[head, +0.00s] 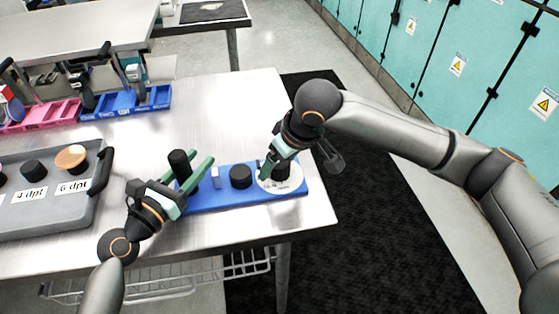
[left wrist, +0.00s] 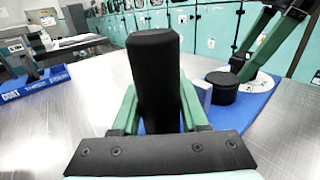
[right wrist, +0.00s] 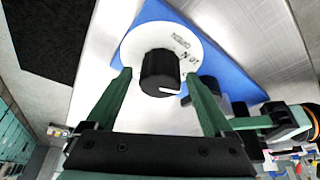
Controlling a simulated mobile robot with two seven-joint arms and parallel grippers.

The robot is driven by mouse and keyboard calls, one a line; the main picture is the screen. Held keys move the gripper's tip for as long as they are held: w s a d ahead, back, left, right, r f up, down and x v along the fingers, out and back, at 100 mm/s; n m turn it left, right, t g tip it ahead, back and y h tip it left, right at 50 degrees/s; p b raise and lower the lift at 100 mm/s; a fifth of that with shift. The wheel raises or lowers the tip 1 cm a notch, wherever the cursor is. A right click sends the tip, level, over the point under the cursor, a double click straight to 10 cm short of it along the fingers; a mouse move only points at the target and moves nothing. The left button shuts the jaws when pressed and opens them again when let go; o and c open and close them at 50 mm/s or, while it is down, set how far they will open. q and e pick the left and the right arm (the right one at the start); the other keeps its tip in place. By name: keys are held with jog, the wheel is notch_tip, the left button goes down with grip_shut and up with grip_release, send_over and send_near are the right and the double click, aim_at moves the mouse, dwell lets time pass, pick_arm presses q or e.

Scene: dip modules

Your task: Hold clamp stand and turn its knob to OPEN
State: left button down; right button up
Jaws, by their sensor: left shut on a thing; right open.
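The clamp stand is a blue base (head: 215,198) with a black post (head: 179,163), a small grey block (head: 215,177), a black cylinder (head: 240,176) and a white dial (right wrist: 205,55). My left gripper (head: 192,180) is shut on the post, which stands between its fingers in the left wrist view (left wrist: 155,75). The black knob (right wrist: 158,70) sits on the dial. Its white mark points to the lower right in the right wrist view, away from the printed OPEN. My right gripper (head: 268,172) is open, its fingers on either side of the knob; contact cannot be told.
A grey tray (head: 45,220) with round pieces and labels such as "4 dpt" and "6 dpt" lies left of my left gripper. Pink (head: 40,117) and blue (head: 120,106) holders stand behind it. The table's right edge is close to the stand. The table behind the stand is clear.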

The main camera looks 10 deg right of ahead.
jog(key=shift+c, duration=0.4)
jog(key=c, duration=1.3)
grip_shut()
jog(key=shift+n, duration=0.4)
jog(key=n+g+y, duration=0.1)
jog(key=n, duration=0.2)
jog(key=n+g, duration=0.1)
jog(key=n, duration=0.2)
jog(key=shift+y, duration=0.4)
jog(key=n+g, duration=0.1)
jog(key=n, duration=0.2)
jog(key=shift+n+g, duration=0.3)
jog(key=shift+n, duration=0.1)
jog(key=shift+n+g, duration=0.6)
jog(key=shift+n, duration=1)
